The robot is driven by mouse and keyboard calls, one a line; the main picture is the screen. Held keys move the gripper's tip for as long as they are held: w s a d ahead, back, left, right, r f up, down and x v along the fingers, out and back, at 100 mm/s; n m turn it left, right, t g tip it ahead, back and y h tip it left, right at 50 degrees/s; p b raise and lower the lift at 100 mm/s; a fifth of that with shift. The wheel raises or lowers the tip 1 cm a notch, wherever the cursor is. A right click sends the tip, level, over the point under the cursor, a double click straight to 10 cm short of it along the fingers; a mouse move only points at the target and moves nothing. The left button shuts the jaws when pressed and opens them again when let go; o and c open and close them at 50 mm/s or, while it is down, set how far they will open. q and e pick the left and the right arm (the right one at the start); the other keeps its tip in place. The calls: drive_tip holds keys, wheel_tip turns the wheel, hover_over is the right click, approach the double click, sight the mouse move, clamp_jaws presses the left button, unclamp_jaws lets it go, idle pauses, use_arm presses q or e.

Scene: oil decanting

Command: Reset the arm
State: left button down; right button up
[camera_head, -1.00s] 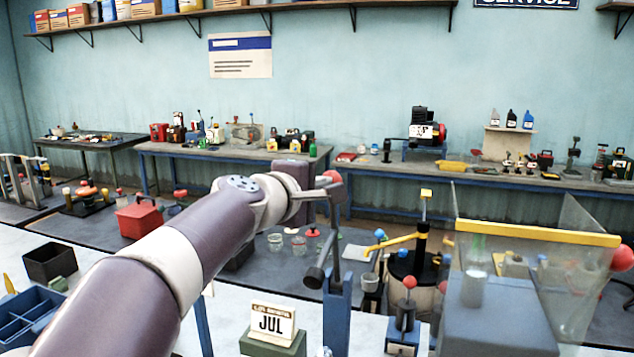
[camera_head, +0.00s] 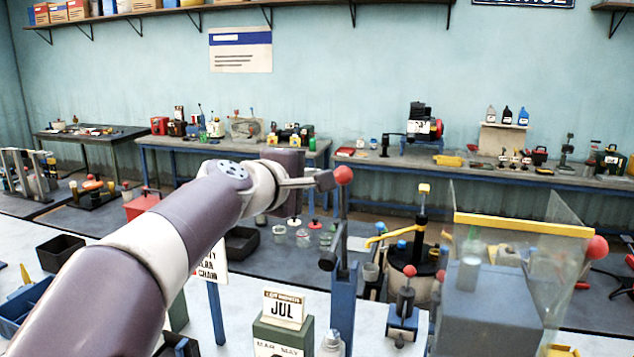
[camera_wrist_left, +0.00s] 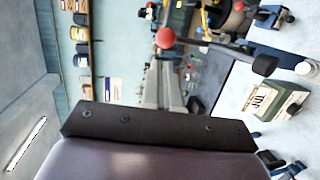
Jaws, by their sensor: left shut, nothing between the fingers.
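My left arm reaches in from the left in the head view, and its gripper (camera_head: 322,181) is shut and empty above the front bench. In the head view its tip overlaps a lever with a red ball knob (camera_head: 343,175) on a blue post (camera_head: 341,305). In the left wrist view the shut fingers (camera_wrist_left: 162,70) point towards the red knob (camera_wrist_left: 165,38); I cannot tell whether they touch it. The lever's black end (camera_wrist_left: 264,65) shows to the right there. My right gripper is not in view.
A calendar block reading JUL (camera_head: 283,308) stands below the gripper. A pump with a yellow handle (camera_head: 407,235) and a clear-shielded grey stand (camera_head: 485,310) are to the right. Several glass jars (camera_head: 303,238) stand behind. A blue tray (camera_head: 22,308) lies at the left.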

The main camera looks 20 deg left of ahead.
use_arm(q)
drive_tip(key=s+a+m+b, duration=0.1)
drive_tip(key=s+a+b, duration=0.1)
drive_tip(key=s, duration=0.3)
wheel_tip(320, 180, down, 22)
drive_tip(key=s+a+m+g+y, duration=0.1)
drive_tip(key=s+m+g+y, duration=0.1)
drive_tip(key=m+g, duration=0.45)
drive_tip(key=s+d+f+m+g, duration=0.1)
drive_tip(key=s+f+m+g, duration=0.2)
drive_tip(key=s+f, duration=0.5)
drive_tip(key=s+d+f+m+g+y, duration=0.1)
drive_tip(key=s+f+m+g, duration=0.3)
drive_tip(key=s+f, duration=0.4)
wheel_tip(320, 180, down, 5)
drive_tip(key=shift+d+r+m+y, duration=0.1)
drive_tip(key=shift+d+m+y, duration=0.2)
drive_tip(key=shift+d+m, duration=0.35)
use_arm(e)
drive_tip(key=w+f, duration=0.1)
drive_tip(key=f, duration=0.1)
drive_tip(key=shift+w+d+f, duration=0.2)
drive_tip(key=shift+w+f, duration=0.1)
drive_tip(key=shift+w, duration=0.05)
use_arm(q)
drive_tip(key=shift+s+a+g, duration=0.15)
drive_tip(key=shift+g, duration=0.1)
